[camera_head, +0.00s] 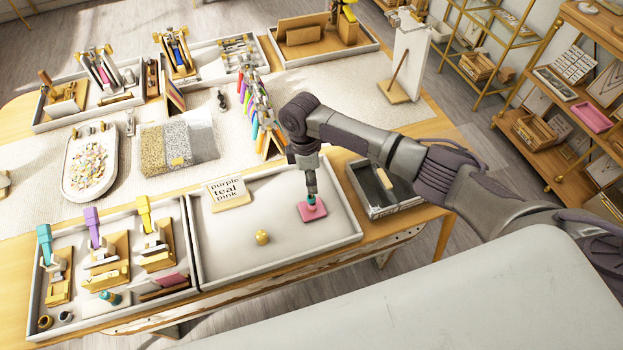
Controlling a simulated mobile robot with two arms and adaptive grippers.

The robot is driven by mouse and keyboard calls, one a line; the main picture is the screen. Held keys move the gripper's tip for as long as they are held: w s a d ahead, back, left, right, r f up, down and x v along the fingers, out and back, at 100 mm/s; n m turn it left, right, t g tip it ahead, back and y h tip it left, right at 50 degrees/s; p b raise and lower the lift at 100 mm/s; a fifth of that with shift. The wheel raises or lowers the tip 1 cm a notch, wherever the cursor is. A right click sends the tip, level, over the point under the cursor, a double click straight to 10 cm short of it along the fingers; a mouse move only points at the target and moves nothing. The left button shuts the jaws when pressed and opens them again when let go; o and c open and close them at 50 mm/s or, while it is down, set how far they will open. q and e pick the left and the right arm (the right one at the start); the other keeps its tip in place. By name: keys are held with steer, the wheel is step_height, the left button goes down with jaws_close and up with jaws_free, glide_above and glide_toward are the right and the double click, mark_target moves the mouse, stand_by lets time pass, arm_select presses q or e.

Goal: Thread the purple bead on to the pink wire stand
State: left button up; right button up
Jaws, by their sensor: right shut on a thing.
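The pink wire stand shows as a pink square base (313,211) on the white tray's right side. A small teal piece (311,199) sits right above the base, just under my right gripper (311,193). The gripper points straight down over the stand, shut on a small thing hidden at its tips. I cannot make out a purple bead; the fingers hide the wire and whatever they hold. My left gripper is not in view.
A card reading purple, teal, pink (228,194) stands at the tray's (275,279) back left. A small yellow piece (262,237) lies mid-tray. A grey box (395,205) is close on the right. The left tray (35,292) holds teal, purple and yellow-topped wooden stands. The white tray's front is clear.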

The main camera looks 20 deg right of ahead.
steer(key=shift+f, duration=0.2)
stand_by(0.5)
steer(key=o, duration=0.9)
steer(key=shift+r, duration=0.1)
step_height(320, 180, up, 12)
steer(key=w, duration=0.2)
steer(key=shift+a+f, duration=0.2)
steer(key=shift+a, duration=0.1)
